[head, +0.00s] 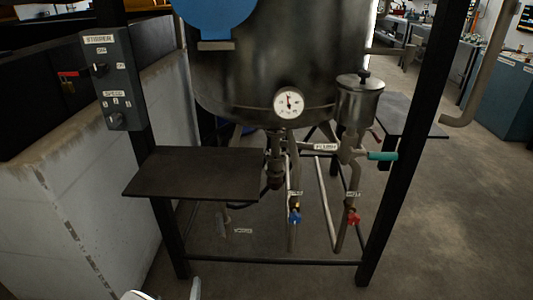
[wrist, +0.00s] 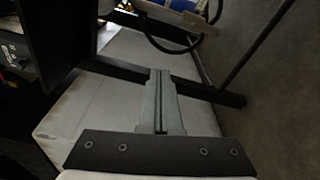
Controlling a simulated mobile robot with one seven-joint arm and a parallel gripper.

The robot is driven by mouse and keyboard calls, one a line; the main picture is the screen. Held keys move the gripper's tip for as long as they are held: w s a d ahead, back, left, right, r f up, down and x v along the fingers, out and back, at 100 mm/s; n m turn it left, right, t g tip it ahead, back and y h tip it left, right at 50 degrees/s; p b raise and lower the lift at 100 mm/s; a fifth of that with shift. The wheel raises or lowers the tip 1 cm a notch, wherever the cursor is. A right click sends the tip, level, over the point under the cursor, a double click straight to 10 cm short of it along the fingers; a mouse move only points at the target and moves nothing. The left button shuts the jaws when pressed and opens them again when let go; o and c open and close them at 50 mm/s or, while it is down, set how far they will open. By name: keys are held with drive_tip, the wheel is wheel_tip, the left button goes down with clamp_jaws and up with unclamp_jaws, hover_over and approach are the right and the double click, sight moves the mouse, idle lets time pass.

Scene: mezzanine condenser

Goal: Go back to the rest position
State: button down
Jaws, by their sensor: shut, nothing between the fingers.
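My gripper (wrist: 160,73) shows in the wrist view, its two grey fingers pressed together with nothing between them. It points over a pale block-like surface and dark frame bars and touches nothing that I can make out. In the head view the gripper cannot be made out; only small pale pieces show at the bottom edge.
A dark tank (head: 270,70) with a gauge (head: 288,103) hangs in a black frame (head: 400,140). A bare shelf (head: 190,172) juts out at left. A control box (head: 112,80) is beside a pale wall (head: 90,170). Floor (head: 440,230) is clear at right.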

drive_tip(key=w+d+r+m+g+h, duration=0.2)
drive_tip(key=w+d+r+m+h, duration=0.25)
drive_tip(key=d+r, duration=0.35)
drive_tip(key=w+d+r+m+g+h, duration=0.2)
drive_tip(key=w+d+r+m+h, duration=0.3)
drive_tip(key=r, duration=0.5)
drive_tip(key=s+d+r+m+g+h, duration=0.2)
drive_tip(key=s+d+r+m+g, duration=0.15)
drive_tip(key=d+r, duration=0.35)
drive_tip(key=s+d+r+m+g+h, duration=0.1)
drive_tip(key=s+d+r+m+g, duration=0.15)
drive_tip(key=d+r+g, duration=0.45)
drive_tip(key=s+d+r+m+g+y, duration=0.1)
drive_tip(key=s+d+r+m+y, duration=0.3)
drive_tip(key=s+d, duration=0.55)
drive_tip(key=s+a+r+m+t+y, duration=0.1)
drive_tip(key=s+r+t+y, duration=0.1)
drive_tip(key=s+r+y, duration=0.3)
drive_tip(key=s+r+m+t+y, duration=0.1)
drive_tip(key=s+r+y, duration=0.1)
drive_tip(key=s, duration=0.5)
wheel_tip(320, 180, up, 20)
drive_tip(key=p, duration=1.9)
drive_tip(key=shift+a+f, duration=0.2)
drive_tip(key=shift+f, duration=0.05)
drive_tip(key=shift+t, duration=0.25)
